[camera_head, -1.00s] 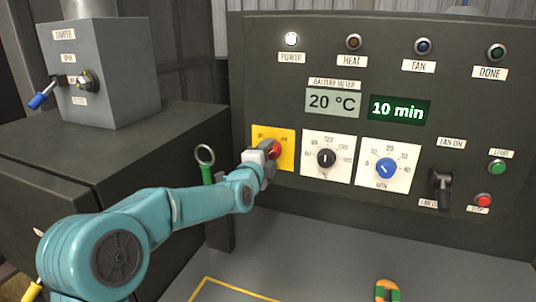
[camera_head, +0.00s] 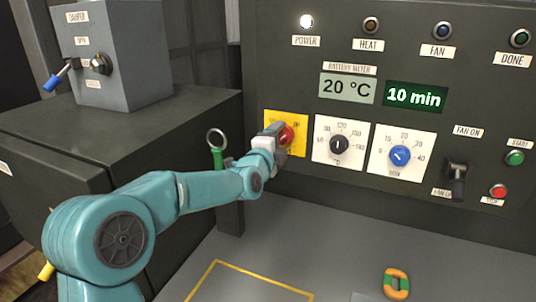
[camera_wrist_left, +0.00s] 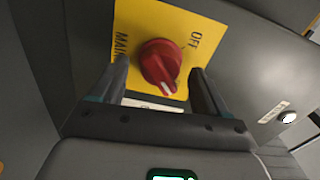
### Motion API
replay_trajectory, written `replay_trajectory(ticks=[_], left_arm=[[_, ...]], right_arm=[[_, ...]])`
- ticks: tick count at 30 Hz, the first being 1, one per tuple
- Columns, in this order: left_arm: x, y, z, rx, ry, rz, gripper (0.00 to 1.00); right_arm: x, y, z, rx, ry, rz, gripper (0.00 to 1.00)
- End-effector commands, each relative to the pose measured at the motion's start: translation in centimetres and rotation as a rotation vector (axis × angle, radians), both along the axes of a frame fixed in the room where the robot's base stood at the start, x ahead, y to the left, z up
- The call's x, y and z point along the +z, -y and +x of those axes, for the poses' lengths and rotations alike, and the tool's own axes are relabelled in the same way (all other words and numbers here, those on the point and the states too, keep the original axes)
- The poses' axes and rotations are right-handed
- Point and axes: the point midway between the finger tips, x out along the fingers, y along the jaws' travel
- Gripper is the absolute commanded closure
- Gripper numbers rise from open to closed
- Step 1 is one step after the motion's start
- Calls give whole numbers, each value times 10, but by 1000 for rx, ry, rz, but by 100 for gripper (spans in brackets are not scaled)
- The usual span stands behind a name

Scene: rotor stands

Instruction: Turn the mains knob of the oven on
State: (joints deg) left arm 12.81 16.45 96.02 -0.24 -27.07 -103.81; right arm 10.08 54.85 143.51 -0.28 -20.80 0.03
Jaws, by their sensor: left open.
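The red mains knob (camera_head: 287,135) sits on a yellow plate (camera_head: 300,119) on the oven's dark front panel. My left gripper (camera_head: 276,134) is at the knob in the head view. In the wrist view the red knob (camera_wrist_left: 160,63) lies between the two open fingers (camera_wrist_left: 162,88), with a gap on each side. Its white pointer mark is at the lower part of the knob, and the plate reads OFF and part of MAIN. The power lamp (camera_head: 306,21) looks white and lit. My right gripper is not in view.
To the right of the mains plate are a black temperature dial (camera_head: 339,145), a blue timer dial (camera_head: 400,156) and a fan lever (camera_head: 457,179). A grey damper box (camera_head: 120,60) stands left. An orange and green object (camera_head: 396,283) lies on the grey surface below.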

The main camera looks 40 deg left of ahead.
Motion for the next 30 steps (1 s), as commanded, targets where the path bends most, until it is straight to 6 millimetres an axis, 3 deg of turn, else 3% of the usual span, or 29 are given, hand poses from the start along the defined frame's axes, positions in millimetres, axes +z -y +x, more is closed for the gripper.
replay_trajectory(ticks=[6,15,21,30], left_arm=[[-3,13,-52,-1,3,1,25],[-2,30,-123,-1,2,1,25],[-1,35,-144,-1,-1,1,25],[-1,36,-147,-1,-1,1,25]], right_arm=[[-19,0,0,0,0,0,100],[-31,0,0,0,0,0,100],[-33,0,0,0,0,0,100],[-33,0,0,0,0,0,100]])
